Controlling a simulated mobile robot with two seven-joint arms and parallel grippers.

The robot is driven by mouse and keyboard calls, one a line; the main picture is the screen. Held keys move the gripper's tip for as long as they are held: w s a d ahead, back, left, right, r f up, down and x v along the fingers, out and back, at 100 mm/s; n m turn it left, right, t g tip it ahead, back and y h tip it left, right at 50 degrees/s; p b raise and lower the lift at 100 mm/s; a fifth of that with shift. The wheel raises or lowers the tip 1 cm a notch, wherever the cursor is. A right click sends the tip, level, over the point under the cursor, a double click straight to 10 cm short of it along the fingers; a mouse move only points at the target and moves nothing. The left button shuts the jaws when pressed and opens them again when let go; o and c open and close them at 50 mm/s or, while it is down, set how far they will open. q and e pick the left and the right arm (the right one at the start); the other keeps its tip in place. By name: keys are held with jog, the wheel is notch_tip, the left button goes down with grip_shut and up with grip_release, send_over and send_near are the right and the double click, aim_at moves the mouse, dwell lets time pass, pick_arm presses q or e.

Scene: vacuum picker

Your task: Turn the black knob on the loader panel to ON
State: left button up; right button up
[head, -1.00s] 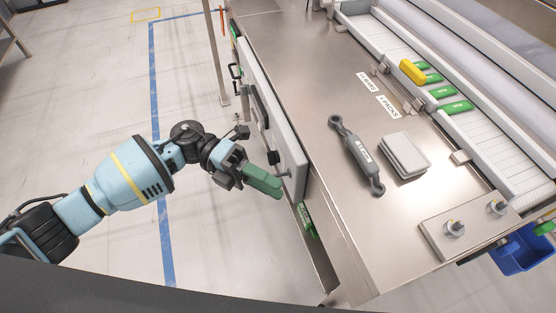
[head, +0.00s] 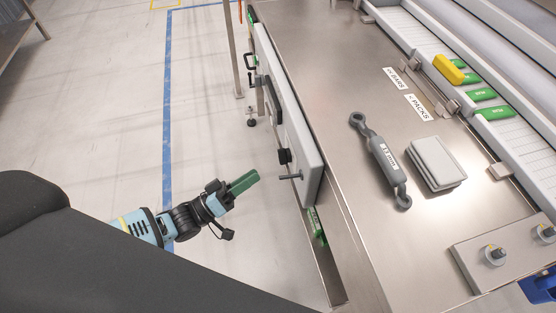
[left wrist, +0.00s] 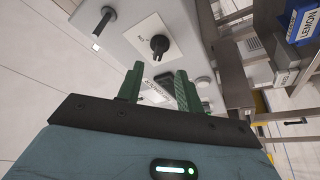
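The loader panel (head: 305,160) is a pale grey box on the left side of the steel table. The black knob (head: 284,156) sticks out of its face near the front end, above a grey peg (head: 290,177). My left gripper (head: 243,182) is left of the panel, apart from the knob. The wrist view shows its green fingers (left wrist: 158,88) spread with nothing between them. My right gripper is out of view.
The table top (head: 330,90) holds a grey turnbuckle-shaped tool (head: 380,160) and a stack of grey plates (head: 436,163). Green packs (head: 494,113) and a yellow one (head: 449,69) lie on the conveyor. The floor left of the panel is clear.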

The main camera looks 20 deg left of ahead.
aim_at(284, 156)
pick_arm(q)
jog(key=x, duration=0.7)
jog(key=shift+w+d+p, duration=0.25)
jog(key=shift+w+p, duration=0.05)
jog(key=shift+p, duration=0.05)
jog(key=shift+r, duration=0.15)
jog(key=shift+c, duration=0.2)
grip_shut()
